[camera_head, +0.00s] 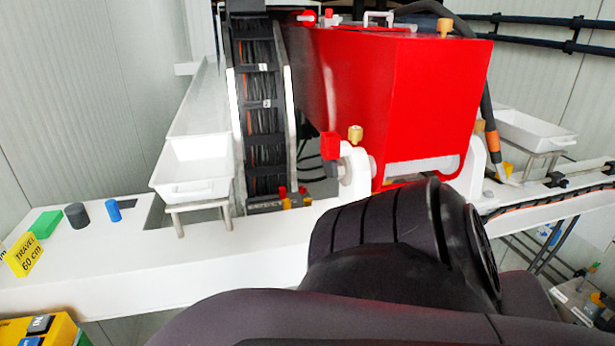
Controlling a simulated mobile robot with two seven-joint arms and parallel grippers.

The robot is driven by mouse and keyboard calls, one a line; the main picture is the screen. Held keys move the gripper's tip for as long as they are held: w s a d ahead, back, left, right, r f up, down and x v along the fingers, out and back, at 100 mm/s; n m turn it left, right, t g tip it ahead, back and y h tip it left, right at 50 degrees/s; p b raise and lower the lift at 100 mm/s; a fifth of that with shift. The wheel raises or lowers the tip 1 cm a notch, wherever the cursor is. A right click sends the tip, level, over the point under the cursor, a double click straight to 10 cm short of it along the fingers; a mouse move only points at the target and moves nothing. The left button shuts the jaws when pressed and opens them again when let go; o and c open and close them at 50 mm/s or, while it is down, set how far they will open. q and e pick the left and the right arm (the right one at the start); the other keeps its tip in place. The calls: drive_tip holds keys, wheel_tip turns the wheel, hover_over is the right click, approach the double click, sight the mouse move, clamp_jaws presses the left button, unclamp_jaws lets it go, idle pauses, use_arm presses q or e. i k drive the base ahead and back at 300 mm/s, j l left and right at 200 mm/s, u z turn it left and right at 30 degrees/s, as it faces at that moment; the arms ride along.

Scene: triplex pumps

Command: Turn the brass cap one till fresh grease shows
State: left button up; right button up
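A small brass cap (355,133) stands upright on the white bracket at the lower left of the big red housing (410,95). A second brass-coloured cap (445,27) sits on top of the housing near its right corner. A brass-orange piece (479,125) shows partly at the housing's right edge. I cannot tell which cap is the task's, and no grease can be made out. A dark arm link of mine fills the lower middle and hides what lies behind it. Neither of my grippers is in view.
A red block (330,145) sits beside the front brass cap. A white tray (190,170) on a stand is at left, beside a cable chain (262,110). Small green (44,224), grey (76,215) and blue (113,210) pieces lie on the white bench (130,260). Another white tray (535,132) is at right.

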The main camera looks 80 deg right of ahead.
sight(356, 133)
drive_tip(key=j+z, duration=0.1)
drive_tip(key=z, duration=0.35)
drive_tip(key=j+z, duration=0.1)
drive_tip(key=z, duration=0.3)
drive_tip(key=k+z, duration=0.1)
drive_tip(key=z, duration=0.35)
drive_tip(key=i+z, duration=0.1)
drive_tip(key=z, duration=1.75)
